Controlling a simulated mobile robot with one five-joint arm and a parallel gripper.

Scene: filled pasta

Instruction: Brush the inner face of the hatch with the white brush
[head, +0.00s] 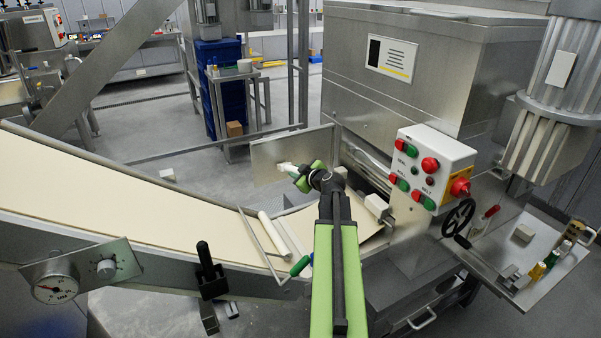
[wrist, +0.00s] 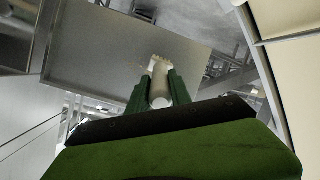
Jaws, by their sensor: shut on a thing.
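The hatch (head: 268,150) is a flat metal plate, standing open beside the machine's left end. In the wrist view the hatch (wrist: 105,50) is a broad grey plate filling the upper left and middle. The white brush (head: 286,167) is in my gripper (head: 297,171), its head in front of the hatch's lower middle. In the wrist view my gripper's green fingers (wrist: 160,85) are shut around the brush (wrist: 157,68), with its pale bristles pointing away toward the plate. I cannot tell whether the bristles touch it. The fingers hide part of the brush handle.
A pale dough sheet (head: 120,200) runs on the belt below, with a roller (head: 277,233) across it. The control box (head: 433,165) and handwheel (head: 458,217) stand right of my arm. A side shelf (head: 545,284) holds small tools. A gauge panel (head: 80,271) is at front left.

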